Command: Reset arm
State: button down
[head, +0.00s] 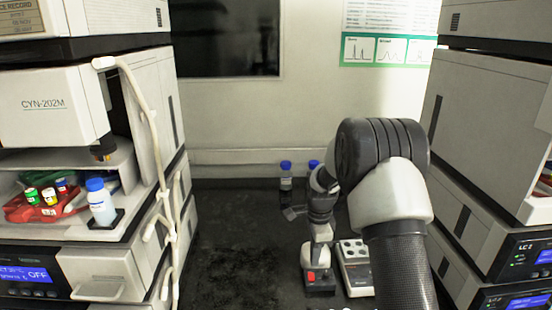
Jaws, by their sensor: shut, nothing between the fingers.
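My arm rises from the bottom right, and its large dark elbow stands in front of the back right of the bench. Beyond the elbow the arm's far end reaches down and left over the bench. My gripper (293,213) shows small at that end, shut and empty, pointing left, clear of the stacks on both sides. Its fingers are hard to make out at this size.
A left instrument stack (110,262) holds a red tray (17,213) of vials and a blue-capped bottle (101,206). A right stack (466,195) stands close to my arm. Blue-capped bottles (286,178) stand at the back. A grey block with wells (356,282) lies below. Bench (225,255) left of centre is clear.

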jog(key=s+r+n+t+p, duration=0.15)
jog(key=s+r+n, duration=0.35)
jog(key=r, duration=0.8)
jog(key=s+r+n+t+p, duration=0.1)
jog(key=s+r+n+p, duration=0.15)
jog(key=s+r, duration=0.8)
jog(key=s+r+n+t+p, duration=0.2)
jog(key=s+r+n, duration=0.7)
jog(key=s, duration=0.7)
jog(key=shift+r+n+t+p, duration=0.35)
jog(key=shift+r+t, duration=0.1)
jog(key=shift+r, duration=0.45)
